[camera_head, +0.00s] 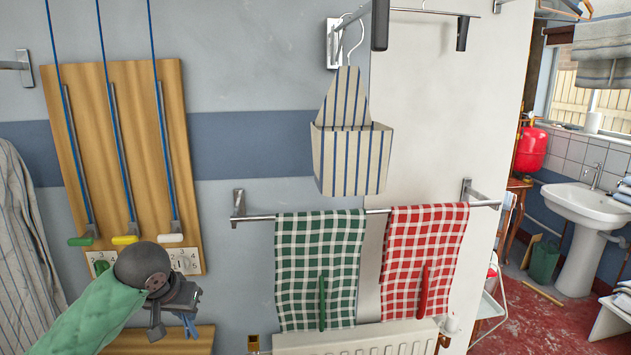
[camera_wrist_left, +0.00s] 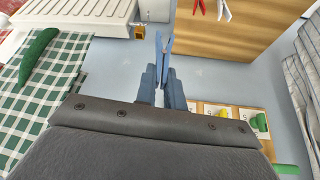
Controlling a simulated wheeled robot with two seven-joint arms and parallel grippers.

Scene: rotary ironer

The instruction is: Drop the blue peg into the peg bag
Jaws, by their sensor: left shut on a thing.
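My left gripper (camera_head: 186,318) is low at the left in the head view, in front of the wooden board's lower edge. It is shut on the blue peg (camera_head: 190,327), of which a small part shows below the jaws. In the left wrist view the blue peg (camera_wrist_left: 160,50) sticks out beyond the fingers of the left gripper (camera_wrist_left: 162,85). The peg bag (camera_head: 350,160), cream with blue stripes and an open top, hangs from a hook on the wall, up and to the right of the gripper and apart from it. Its inside is hidden. My right gripper is not in view.
A wooden board (camera_head: 125,150) with blue cords is at left. A radiator (camera_head: 355,343) stands below. Bare wall separates board and bag.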

